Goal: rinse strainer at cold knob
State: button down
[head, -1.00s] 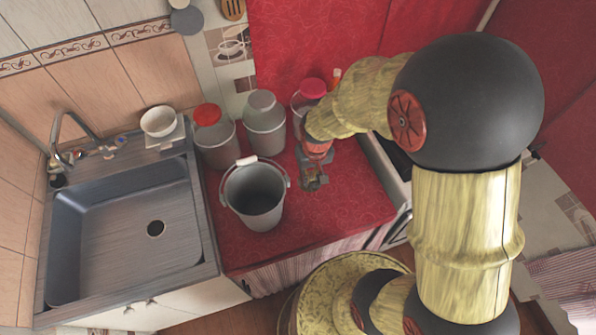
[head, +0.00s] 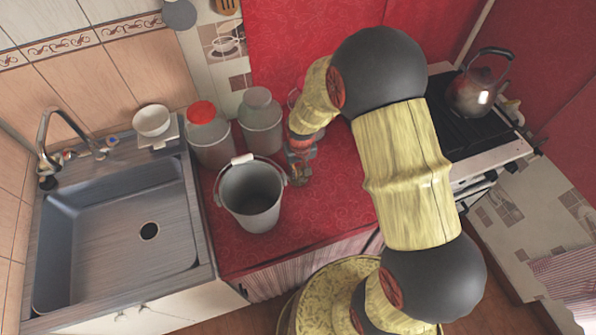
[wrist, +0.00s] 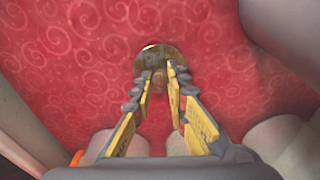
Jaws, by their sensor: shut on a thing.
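My gripper (head: 300,178) is low over the red counter, just right of the bucket. In the wrist view its fingers (wrist: 161,82) are closed on a small round brassy-brown thing (wrist: 162,62), seemingly the strainer. Its shape is partly hidden by the fingertips, and I cannot tell whether it touches the cloth. The sink (head: 58,250) is at the left, with a curved faucet (head: 43,130) at its back left corner. Small red and blue marks show on the tap fittings (head: 98,148) behind the basin. They are too small to tell the cold knob clearly.
A grey bucket (head: 252,205) stands between my gripper and the sink. Jars, one red-lidded (head: 208,140) and one grey-lidded (head: 262,125), stand behind it. A white bowl (head: 152,120) sits behind the sink. A kettle (head: 478,92) is on the stove at right.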

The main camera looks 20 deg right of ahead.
jog(key=c, duration=1.7)
grip_release()
jog(key=shift+c, duration=0.2)
notch_tip(320, 180, up, 12)
jog(key=s+p, duration=0.1)
jog(key=p, duration=0.2)
notch_tip(320, 180, up, 10)
jog(key=t, duration=0.1)
send_over(299, 180)
jog(key=s, duration=0.3)
jog(key=s+r+t, duration=0.3)
jog(key=s+r, duration=1.3)
jog(key=s, duration=0.1)
jog(key=shift+s+a+r+n, duration=0.15)
jog(key=shift+s+a+n, duration=0.15)
jog(key=shift+s+a, duration=0.1)
jog(key=shift+w, duration=0.1)
